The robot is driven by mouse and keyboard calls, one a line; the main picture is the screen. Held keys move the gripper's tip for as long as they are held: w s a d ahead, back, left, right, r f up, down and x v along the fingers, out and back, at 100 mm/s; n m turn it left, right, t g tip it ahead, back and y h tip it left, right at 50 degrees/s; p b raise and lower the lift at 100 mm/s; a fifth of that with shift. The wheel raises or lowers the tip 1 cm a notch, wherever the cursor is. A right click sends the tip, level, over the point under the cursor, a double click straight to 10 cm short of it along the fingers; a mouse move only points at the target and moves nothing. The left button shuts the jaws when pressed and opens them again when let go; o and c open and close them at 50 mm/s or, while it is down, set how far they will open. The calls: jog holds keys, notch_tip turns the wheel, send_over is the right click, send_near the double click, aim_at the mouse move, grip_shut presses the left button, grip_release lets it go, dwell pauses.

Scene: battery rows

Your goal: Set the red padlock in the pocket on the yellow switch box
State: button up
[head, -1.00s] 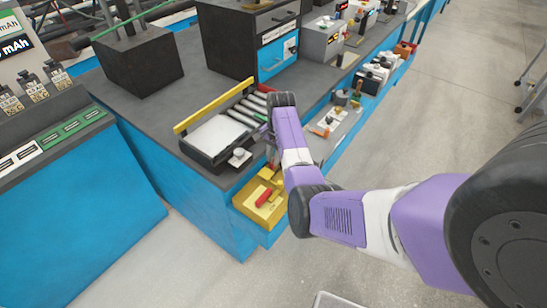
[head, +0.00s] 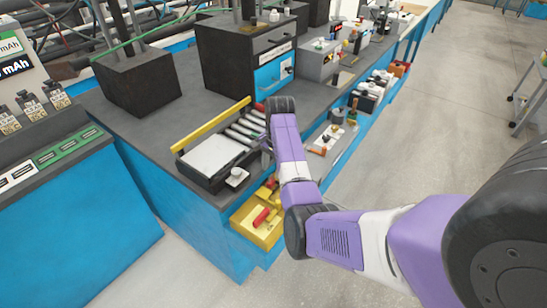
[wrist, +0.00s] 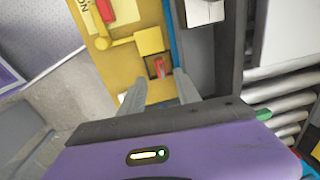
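The yellow switch box (head: 268,237) is at the counter's near corner, with a larger red handle (head: 262,217) on top; the box (wrist: 121,63) and handle (wrist: 103,11) also show in the wrist view. A small dark-edged square pocket (wrist: 151,72) is on the box. A small red piece with some grey, apparently the red padlock (wrist: 160,68), is within the pocket's outline; how deep it sits I cannot tell. My gripper (wrist: 160,78) is open, its fingers spread to either side just short of the pocket, with nothing held between them. In the head view my arm largely hides it.
A black tray with a white plate (head: 212,155), silver rollers and a yellow bar stands beside the box. A small white block (head: 237,176) is at its near corner. Cabinets and a shelf of tools (head: 328,140) lie beyond.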

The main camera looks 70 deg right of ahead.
notch_tip(320, 180, up, 7)
jog(key=shift+s+b, duration=0.35)
jog(key=shift+b, duration=0.05)
jog(key=shift+a, duration=0.1)
dwell(0.3)
